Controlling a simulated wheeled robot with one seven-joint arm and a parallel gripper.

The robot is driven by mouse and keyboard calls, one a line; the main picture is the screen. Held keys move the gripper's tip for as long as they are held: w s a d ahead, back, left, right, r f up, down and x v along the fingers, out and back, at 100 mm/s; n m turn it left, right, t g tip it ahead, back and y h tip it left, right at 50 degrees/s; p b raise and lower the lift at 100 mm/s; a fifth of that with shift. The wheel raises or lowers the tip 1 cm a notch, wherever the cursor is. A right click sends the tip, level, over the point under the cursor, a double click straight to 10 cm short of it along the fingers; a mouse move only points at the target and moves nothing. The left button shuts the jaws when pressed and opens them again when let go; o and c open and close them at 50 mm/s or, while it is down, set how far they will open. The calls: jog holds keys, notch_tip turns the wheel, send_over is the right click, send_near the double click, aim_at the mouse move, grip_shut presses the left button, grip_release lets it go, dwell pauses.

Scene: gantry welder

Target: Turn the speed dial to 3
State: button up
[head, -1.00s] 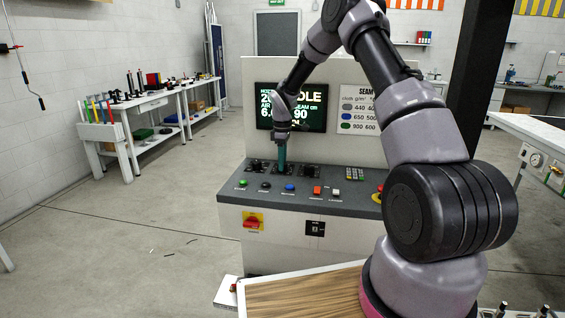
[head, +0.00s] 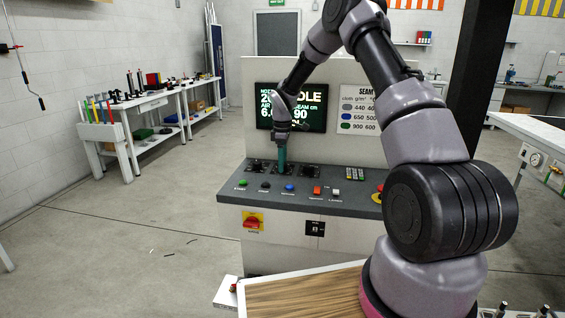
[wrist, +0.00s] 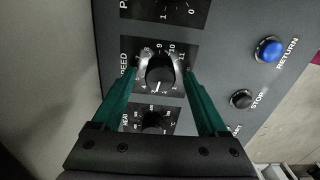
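The speed dial (wrist: 160,72) is a round knob with a black grip and a pale metallic skirt, on a dark plate marked SPEED in the wrist view. A white pointer line shows on its lower part; the number it points to is too small to read surely. My gripper (wrist: 163,75) has two teal fingers, one on each side of the dial, apart with the dial between them. I see no clear contact.
The HEAT dial (wrist: 155,120) sits close to the speed dial, between the fingers nearer the palm. Another dial plate (wrist: 165,12) lies on the other side. A blue RETURN button (wrist: 268,49) and a black STOP button (wrist: 241,98) are to the right. A lit display (head: 313,117) stands behind.

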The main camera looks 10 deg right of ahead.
notch_tip(320, 180, up, 11)
dwell(0.5)
jog(key=shift+f, duration=0.1)
jog(key=s+d+r+m+t, duration=0.35)
jog(key=s+r+m, duration=0.55)
jog(key=s+r, duration=1)
jog(key=s+d+r+m+t+y, duration=0.1)
jog(key=s+m, duration=0.3)
jog(key=s, duration=0.5)
jog(key=s+d+r+m+t+y, duration=0.1)
jog(key=s+m, duration=0.4)
jog(key=s, duration=0.5)
notch_tip(320, 180, up, 2)
jog(key=shift+s+r+t, duration=0.1)
jog(key=shift+s+t, duration=0.1)
jog(key=shift+t, duration=0.65)
